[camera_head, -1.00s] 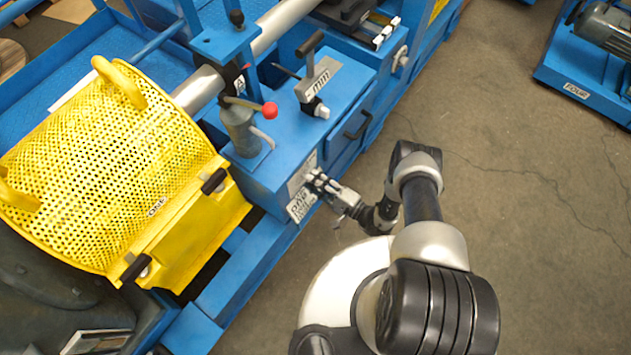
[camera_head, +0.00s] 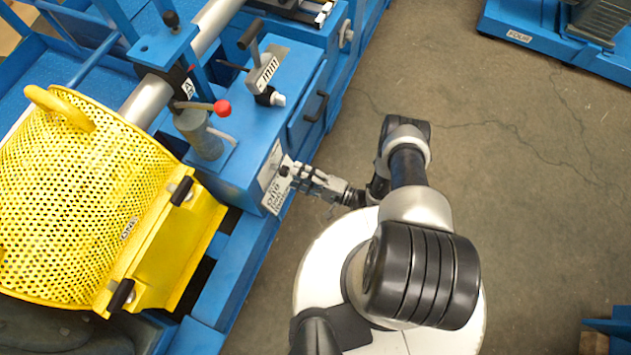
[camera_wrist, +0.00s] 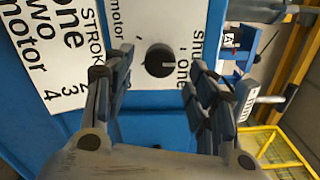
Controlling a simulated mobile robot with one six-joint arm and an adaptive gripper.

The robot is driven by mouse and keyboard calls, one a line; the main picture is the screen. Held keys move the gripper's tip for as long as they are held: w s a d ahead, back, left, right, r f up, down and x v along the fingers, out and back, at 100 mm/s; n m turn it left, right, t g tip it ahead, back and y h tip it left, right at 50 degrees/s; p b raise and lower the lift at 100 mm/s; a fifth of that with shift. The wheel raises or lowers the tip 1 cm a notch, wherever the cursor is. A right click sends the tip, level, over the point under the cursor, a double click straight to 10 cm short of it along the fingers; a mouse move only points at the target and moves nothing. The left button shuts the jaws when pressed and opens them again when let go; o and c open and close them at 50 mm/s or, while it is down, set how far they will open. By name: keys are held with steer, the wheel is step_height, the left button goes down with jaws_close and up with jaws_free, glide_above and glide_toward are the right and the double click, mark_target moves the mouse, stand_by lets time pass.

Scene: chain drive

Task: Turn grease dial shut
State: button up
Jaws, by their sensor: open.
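In the wrist view a round black dial (camera_wrist: 160,60) sits on a white plate (camera_wrist: 135,28) fixed to a blue panel. Lettering beside it reads "shut", "one" and "motor"; I cannot tell clearly which mark the dial points at. My gripper (camera_wrist: 158,85) is open and empty. One finger is on each side of the dial in this picture, with the dial ahead between the fingertips; I see no contact. In the head view my gripper (camera_head: 293,172) is close to the lettered plate (camera_head: 272,186) on the side of the blue machine, and the dial is hard to make out.
A second white plate (camera_wrist: 55,50) reads "STROKE", "one two motor". Above the panel are a grey cylinder (camera_head: 200,135) and a red-knobbed lever (camera_head: 222,107). A drawer handle (camera_head: 316,106) juts out nearby. A yellow mesh guard (camera_head: 75,195) stands left.

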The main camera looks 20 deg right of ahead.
steer(key=v, duration=0.6)
steer(key=shift+s+d, duration=0.3)
steer(key=w+r+n+g+h, duration=0.1)
steer(key=w+r+n+g, duration=0.2)
steer(key=r, duration=0.7)
steer(key=r+n+g+h, duration=0.1)
steer(key=r+n+g, duration=0.3)
steer(key=r, duration=0.6)
steer(key=w+r+n+g, duration=0.2)
steer(key=r+g, duration=0.4)
steer(key=r, duration=0.5)
steer(key=s+d+r+t+h, duration=0.1)
steer(key=s+r+t+h, duration=0.2)
steer(key=s+r+h, duration=0.3)
steer(key=s+d+r+n+t+h, duration=0.1)
steer(key=s+r+t+h, duration=0.2)
steer(key=s+r+h, duration=0.3)
steer(key=shift+s+d+r+t, duration=0.35)
steer(key=shift+s+r, duration=2.15)
steer(key=shift+r, duration=2.55)
